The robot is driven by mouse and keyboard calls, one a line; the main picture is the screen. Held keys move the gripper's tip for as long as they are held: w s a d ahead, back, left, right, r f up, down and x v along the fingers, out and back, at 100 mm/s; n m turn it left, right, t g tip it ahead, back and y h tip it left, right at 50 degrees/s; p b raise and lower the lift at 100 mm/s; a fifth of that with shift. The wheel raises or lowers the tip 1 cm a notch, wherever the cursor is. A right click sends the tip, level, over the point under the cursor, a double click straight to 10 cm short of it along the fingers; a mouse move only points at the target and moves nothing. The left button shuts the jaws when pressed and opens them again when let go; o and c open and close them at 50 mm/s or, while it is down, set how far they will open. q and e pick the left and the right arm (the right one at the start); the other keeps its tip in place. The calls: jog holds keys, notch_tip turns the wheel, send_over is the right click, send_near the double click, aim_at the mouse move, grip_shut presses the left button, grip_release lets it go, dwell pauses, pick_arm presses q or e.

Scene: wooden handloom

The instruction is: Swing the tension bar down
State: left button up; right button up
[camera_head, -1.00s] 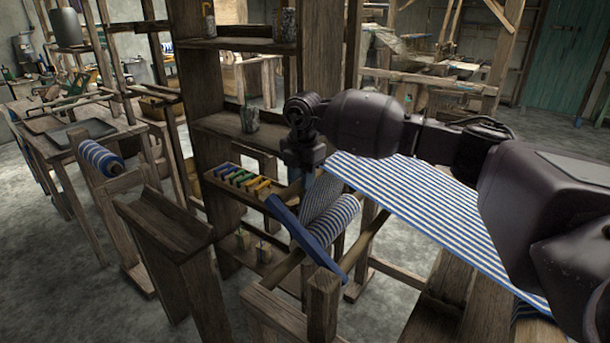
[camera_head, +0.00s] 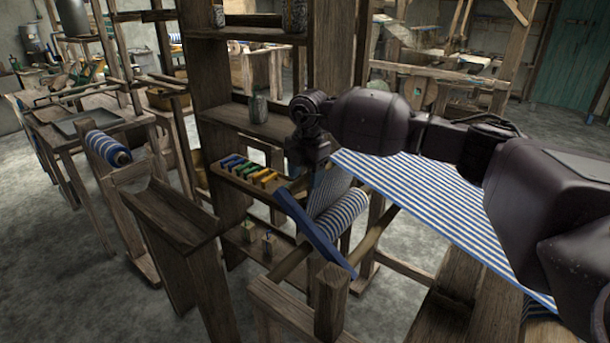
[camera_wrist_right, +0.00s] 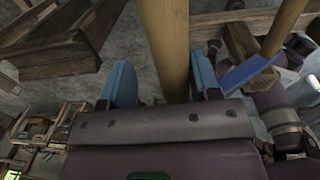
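The blue tension bar (camera_head: 318,234) slants down to the right at the front of the loom, beside the roll of blue-and-white striped cloth (camera_head: 342,215). My right gripper (camera_head: 314,178) is just above and behind the bar's upper end; its fingers are partly hidden in the head view. In the right wrist view, the two blue fingers of the right gripper (camera_wrist_right: 162,85) are spread apart. A blue piece, apparently the bar (camera_wrist_right: 245,73), lies to the right, apart from the fingers. My left gripper is not in view.
A wooden shelf upright (camera_head: 211,90) with a rack of coloured pieces (camera_head: 246,176) stands left of the gripper. Loom posts (camera_head: 331,300) rise in front. Striped cloth (camera_head: 430,210) stretches under my right arm. Bare floor lies at left.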

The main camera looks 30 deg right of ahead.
jog(key=shift+r, duration=0.2)
notch_tip(320, 180, up, 11)
jog(key=p, duration=0.1)
jog(key=shift+s+d+f, duration=0.15)
jog(key=shift+s+f, duration=0.05)
jog(key=shift+s, duration=0.15)
dwell(0.6)
